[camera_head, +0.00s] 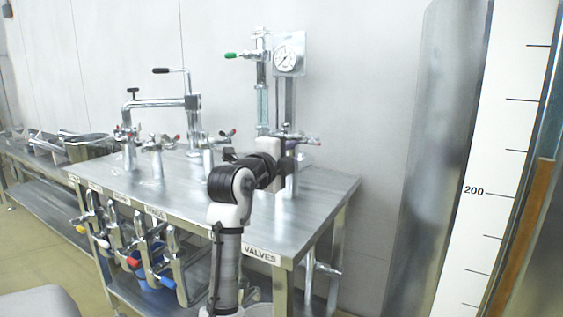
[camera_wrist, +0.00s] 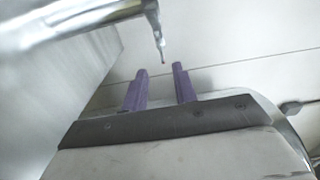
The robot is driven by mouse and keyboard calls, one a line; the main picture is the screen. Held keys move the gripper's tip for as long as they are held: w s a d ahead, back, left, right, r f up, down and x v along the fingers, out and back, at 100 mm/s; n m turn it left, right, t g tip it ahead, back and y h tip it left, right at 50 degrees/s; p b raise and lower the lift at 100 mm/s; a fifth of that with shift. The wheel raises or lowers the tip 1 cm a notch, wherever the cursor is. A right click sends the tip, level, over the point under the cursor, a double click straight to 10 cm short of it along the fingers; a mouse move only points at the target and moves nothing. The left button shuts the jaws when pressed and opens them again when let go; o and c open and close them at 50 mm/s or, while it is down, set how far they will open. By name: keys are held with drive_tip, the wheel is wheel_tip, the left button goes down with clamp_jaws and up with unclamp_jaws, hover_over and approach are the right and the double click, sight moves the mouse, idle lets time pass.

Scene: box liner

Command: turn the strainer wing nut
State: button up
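My gripper (camera_wrist: 161,70) shows in the wrist view with two purple fingers apart and nothing between them. A thin metal stem (camera_wrist: 158,32) with a narrow tip lies just beyond the fingertips, roughly in line with the gap. It joins a large shiny metal body (camera_wrist: 60,20) at the upper left. I cannot tell whether this stem is the strainer wing nut. In the head view my wrist is beside a chrome upright fitting (camera_head: 291,183) with a crossbar on top, at the right of the bench.
The steel bench (camera_head: 130,187) carries several chrome fittings with red-tipped handles, a bent pipe (camera_head: 160,102) and a pressure gauge (camera_head: 287,58). Valves with coloured handles hang along its front edge. A tall marked scale board (camera_head: 510,130) stands at the right. The bench's middle has bare surface.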

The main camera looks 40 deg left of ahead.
drive_tip(key=v, duration=0.4)
idle(0.5)
